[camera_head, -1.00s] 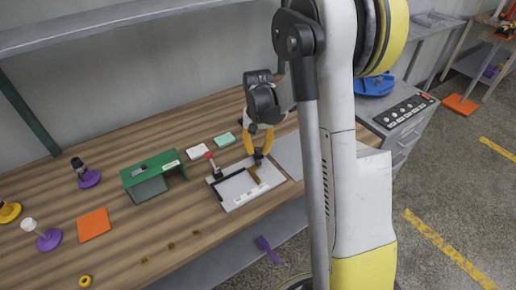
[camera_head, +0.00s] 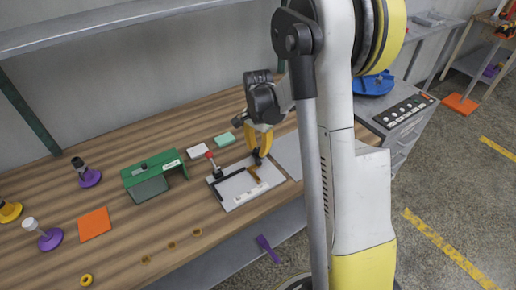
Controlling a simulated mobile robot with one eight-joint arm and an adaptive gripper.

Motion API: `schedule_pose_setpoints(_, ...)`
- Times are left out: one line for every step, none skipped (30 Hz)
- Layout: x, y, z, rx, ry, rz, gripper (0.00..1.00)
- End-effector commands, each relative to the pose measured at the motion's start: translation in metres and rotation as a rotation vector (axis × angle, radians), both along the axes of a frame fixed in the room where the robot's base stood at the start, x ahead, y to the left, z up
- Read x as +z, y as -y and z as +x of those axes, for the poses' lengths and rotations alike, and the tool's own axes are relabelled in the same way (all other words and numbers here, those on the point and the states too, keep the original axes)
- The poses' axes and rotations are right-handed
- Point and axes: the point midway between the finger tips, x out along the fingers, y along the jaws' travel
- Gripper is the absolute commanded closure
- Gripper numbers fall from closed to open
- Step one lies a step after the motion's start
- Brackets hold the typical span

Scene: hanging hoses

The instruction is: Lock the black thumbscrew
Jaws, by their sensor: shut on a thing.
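My gripper (camera_head: 258,155), with yellow fingers, points down over the back right corner of a light grey fixture plate (camera_head: 239,197). It is shut on a small dark thing at its fingertips, which looks like the black thumbscrew (camera_head: 257,159). The fingers cover most of the thumbscrew, so how far it is turned cannot be told. A brown strip (camera_head: 254,173) lies on the plate just below the fingertips. A red-knobbed upright clamp (camera_head: 210,156) stands at the plate's back left.
A green bracket-shaped block (camera_head: 153,173) stands left of the plate. White (camera_head: 197,152) and mint (camera_head: 224,139) blocks lie behind the plate. An orange square (camera_head: 94,224) and purple-based knobs (camera_head: 50,239) lie far left. The wooden table (camera_head: 190,215) is mostly clear in front of the green block.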

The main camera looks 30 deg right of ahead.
Motion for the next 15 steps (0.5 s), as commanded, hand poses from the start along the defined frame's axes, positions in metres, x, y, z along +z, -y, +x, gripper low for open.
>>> schedule_pose_setpoints(-0.0001, -0.0003, -0.0002, -0.010, 0.000, 0.001, 1.00)
schedule_pose_setpoints(-0.0001, -0.0003, -0.0002, -0.015, 0.000, 0.001, 1.00)
schedule_pose_setpoints(-0.0001, -0.0003, -0.0002, -0.020, 0.000, 0.001, 1.00)
schedule_pose_setpoints(-0.0001, -0.0003, -0.0002, -0.023, 0.000, 0.001, 1.00)
schedule_pose_setpoints(-0.0001, -0.0003, -0.0002, -0.026, 0.000, 0.001, 1.00)
schedule_pose_setpoints(-0.0002, -0.0004, -0.0002, -0.028, 0.000, 0.001, 1.00)
schedule_pose_setpoints(-0.0002, -0.0004, -0.0002, -0.030, 0.000, 0.001, 1.00)
schedule_pose_setpoints(-0.0002, -0.0004, -0.0002, -0.031, 0.000, 0.001, 1.00)
schedule_pose_setpoints(-0.0002, -0.0004, -0.0002, -0.031, 0.000, 0.001, 1.00)
schedule_pose_setpoints(-0.0002, -0.0004, -0.0002, -0.031, 0.000, 0.001, 1.00)
schedule_pose_setpoints(-0.0002, -0.0004, -0.0002, -0.031, 0.000, 0.001, 1.00)
schedule_pose_setpoints(-0.0002, -0.0004, -0.0002, -0.031, 0.000, 0.001, 1.00)
schedule_pose_setpoints(-0.0002, -0.0004, -0.0002, -0.031, 0.000, 0.001, 1.00)
schedule_pose_setpoints(-0.0002, -0.0004, -0.0002, -0.031, 0.000, 0.001, 1.00)
schedule_pose_setpoints(-0.0002, -0.0004, -0.0002, -0.031, 0.000, 0.001, 1.00)
